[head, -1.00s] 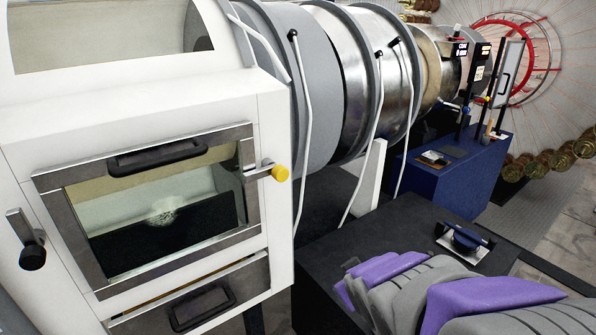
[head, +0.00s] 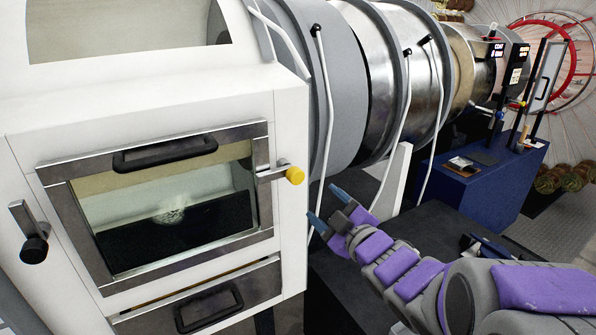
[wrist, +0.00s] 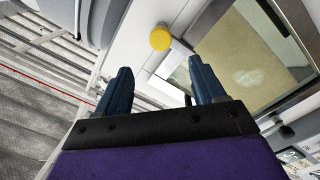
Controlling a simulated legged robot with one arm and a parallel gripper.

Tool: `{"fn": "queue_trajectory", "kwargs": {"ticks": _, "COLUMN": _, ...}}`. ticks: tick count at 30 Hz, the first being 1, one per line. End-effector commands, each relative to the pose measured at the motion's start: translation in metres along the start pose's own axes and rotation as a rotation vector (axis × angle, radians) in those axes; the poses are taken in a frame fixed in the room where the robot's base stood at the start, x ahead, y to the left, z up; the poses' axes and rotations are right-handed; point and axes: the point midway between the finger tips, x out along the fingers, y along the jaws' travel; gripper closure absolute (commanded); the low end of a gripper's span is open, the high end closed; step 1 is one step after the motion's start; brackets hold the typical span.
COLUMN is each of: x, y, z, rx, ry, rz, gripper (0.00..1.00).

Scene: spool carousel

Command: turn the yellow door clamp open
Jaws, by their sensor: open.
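The yellow door clamp (head: 294,175) is a yellow knob on a metal bar at the right edge of the white machine's glass door (head: 170,210). The bar lies about level across the door frame. My gripper (head: 328,208) is open and empty, to the right of the knob and a little below it, apart from it. In the wrist view the knob (wrist: 160,38) shows beyond my two blue fingertips (wrist: 160,78), at about the middle between them. The door is shut.
A black handle (head: 165,153) is on the door's top, and a black-knobbed lever (head: 34,248) is at its left. A lower drawer (head: 205,300) sits below. White cables (head: 328,100) hang beside the metal drums behind my gripper. A dark table (head: 440,225) lies below my arm.

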Motion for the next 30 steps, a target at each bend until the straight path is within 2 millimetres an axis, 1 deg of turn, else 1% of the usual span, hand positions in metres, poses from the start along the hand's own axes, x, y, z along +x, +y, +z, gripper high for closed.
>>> {"fn": "queue_trajectory", "kwargs": {"ticks": 5, "x": 0.019, "y": 0.003, "z": -0.001, "rx": 0.001, "ry": 0.001, "rz": -0.004, "gripper": 0.31}}
{"fn": "queue_trajectory", "kwargs": {"ticks": 8, "x": 0.039, "y": -0.001, "z": 0.004, "rx": 0.004, "ry": 0.001, "rz": -0.004, "gripper": 0.31}}
{"fn": "queue_trajectory", "kwargs": {"ticks": 14, "x": 0.075, "y": 0.002, "z": 0.005, "rx": 0.004, "ry": 0.001, "rz": 0.000, "gripper": 0.31}}
{"fn": "queue_trajectory", "kwargs": {"ticks": 21, "x": 0.119, "y": 0.001, "z": 0.002, "rx": 0.000, "ry": 0.001, "rz": 0.000, "gripper": 0.31}}
{"fn": "queue_trajectory", "kwargs": {"ticks": 27, "x": 0.145, "y": 0.001, "z": 0.002, "rx": 0.001, "ry": 0.002, "rz": 0.001, "gripper": 0.31}}
{"fn": "queue_trajectory", "kwargs": {"ticks": 30, "x": 0.153, "y": 0.001, "z": 0.002, "rx": 0.001, "ry": -0.001, "rz": 0.000, "gripper": 0.31}}
